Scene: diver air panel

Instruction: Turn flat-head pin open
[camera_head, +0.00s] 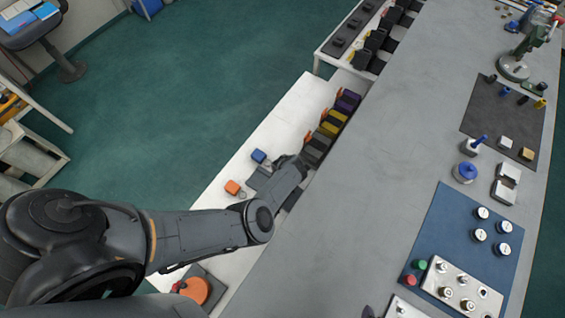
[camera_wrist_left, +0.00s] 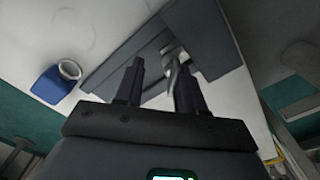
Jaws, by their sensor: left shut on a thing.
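My left gripper (camera_head: 299,164) reaches over the white side bench, next to the grey counter; its fingertips are hard to make out in the head view. In the left wrist view the two dark fingers (camera_wrist_left: 158,78) are apart with a small metallic flat piece (camera_wrist_left: 172,66) between them. It looks like the flat-head pin, and the gripper is shut on it. The pin stands at a dark grey panel (camera_wrist_left: 124,60); the fingers hide part of it, so its turn angle is unclear. My right gripper is not in view.
Dark, yellow and purple bins (camera_head: 334,122) line the counter's edge. The grey counter (camera_head: 345,220) is clear beside it; a blue mat (camera_head: 450,225) with metal fittings lies farther right.

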